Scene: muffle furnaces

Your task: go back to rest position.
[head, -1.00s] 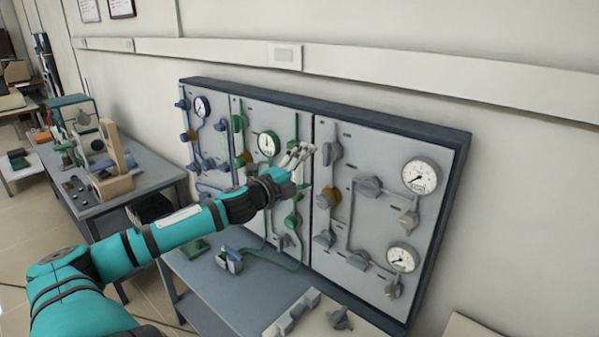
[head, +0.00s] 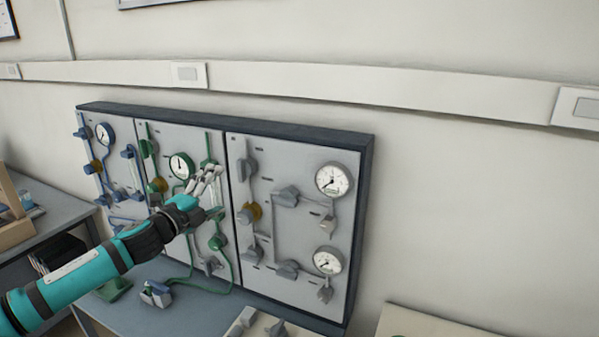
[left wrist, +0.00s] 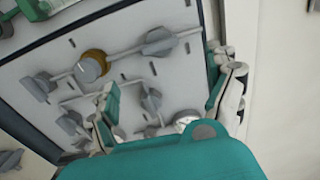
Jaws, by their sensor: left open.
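My left gripper (head: 207,178) is open and empty, in front of the panel board, near the seam between its green-piped middle section (head: 168,152) and its grey-piped right section (head: 300,225). In the left wrist view, the two fingers of my left gripper (left wrist: 172,98) stand apart, with the grey valves and the yellow-brown fitting (left wrist: 91,66) of the board beyond them. I cannot tell whether a finger touches the board. My teal left arm reaches in from the lower left in the head view. My right gripper is not in view.
The valve and gauge board stands on a blue-grey table (head: 200,305) against the wall. A small grey and blue device (head: 156,293) lies on the table. Another table (head: 55,222) with a wooden item is at left. Bare wall lies right of the board.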

